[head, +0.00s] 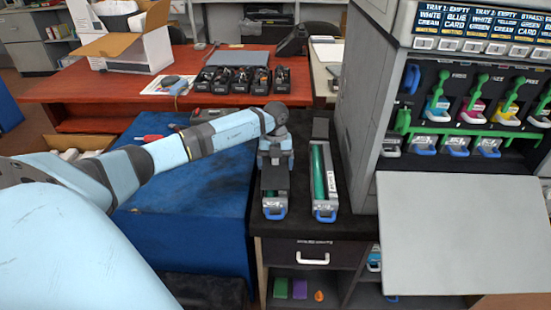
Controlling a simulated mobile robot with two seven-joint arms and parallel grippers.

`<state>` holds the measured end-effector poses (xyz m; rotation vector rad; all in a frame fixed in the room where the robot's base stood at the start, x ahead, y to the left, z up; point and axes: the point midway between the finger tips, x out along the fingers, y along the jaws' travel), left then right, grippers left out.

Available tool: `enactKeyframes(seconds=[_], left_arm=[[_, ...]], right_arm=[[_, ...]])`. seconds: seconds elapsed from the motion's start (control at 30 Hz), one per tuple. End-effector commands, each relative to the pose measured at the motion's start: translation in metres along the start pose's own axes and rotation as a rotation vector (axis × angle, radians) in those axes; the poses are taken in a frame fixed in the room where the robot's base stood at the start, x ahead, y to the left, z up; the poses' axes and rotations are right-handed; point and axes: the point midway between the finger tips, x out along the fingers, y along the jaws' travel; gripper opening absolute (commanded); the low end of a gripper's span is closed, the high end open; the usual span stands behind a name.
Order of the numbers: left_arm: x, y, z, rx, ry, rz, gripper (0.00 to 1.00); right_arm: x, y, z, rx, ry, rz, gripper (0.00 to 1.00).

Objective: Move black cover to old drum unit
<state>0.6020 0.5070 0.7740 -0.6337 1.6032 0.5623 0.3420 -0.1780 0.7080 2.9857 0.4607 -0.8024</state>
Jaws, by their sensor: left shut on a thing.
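My left gripper (275,158) is pointing down at the far end of the left drum unit on the black cabinet top. It is shut on the black cover (274,178), which lies along the top of that unit; I cannot tell whether it is seated or just above it. The left drum unit (273,209) shows a blue handle and a little green at its near end. A second drum unit (324,180) stands to its right, uncovered, with a green drum and a blue handle. No label tells me which is the old one. My right gripper is out of view.
The printer (365,100) stands close on the right, its grey front panel (460,235) folded down. A blue-covered surface (190,215) lies left of the cabinet. Several black cartridges (238,80) are on the red desk (130,80) behind. A dark block (321,128) sits behind the right unit.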

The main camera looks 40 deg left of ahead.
Motion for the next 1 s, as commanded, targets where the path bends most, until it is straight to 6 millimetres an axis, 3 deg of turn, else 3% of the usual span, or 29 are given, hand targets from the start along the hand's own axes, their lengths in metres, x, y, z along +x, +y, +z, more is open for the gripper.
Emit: enactKeyframes(seconds=[1.0], left_arm=[[0.016, -0.001, 0.002, 0.001, -0.001, -0.001, 0.63]], right_arm=[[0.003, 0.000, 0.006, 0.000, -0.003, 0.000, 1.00]])
